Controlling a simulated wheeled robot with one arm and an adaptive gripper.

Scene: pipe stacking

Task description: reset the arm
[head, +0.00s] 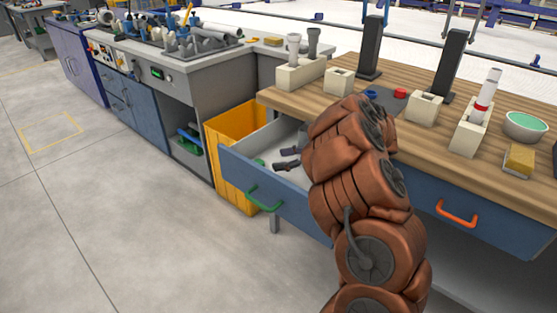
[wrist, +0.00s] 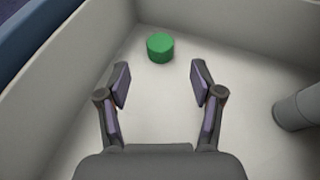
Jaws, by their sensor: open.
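My gripper (wrist: 158,85) is open and empty, seen in the wrist view with its two purple-grey finger pads spread apart. It points down inside a white-lined drawer. A green cylinder (wrist: 160,47) lies on the drawer floor just beyond the fingertips, apart from them. In the head view the gripper fingers (head: 286,158) show inside the open drawer (head: 277,191) with the green handle. My brown arm reaches over the table edge and hides part of the drawer.
A grey cylindrical part (wrist: 294,110) lies at the right of the drawer. The wooden table (head: 300,101) carries several beige blocks, two dark posts, a green bowl (head: 525,125) and a sponge (head: 519,159). A yellow bin (head: 232,150) stands left of the drawer. The floor at left is clear.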

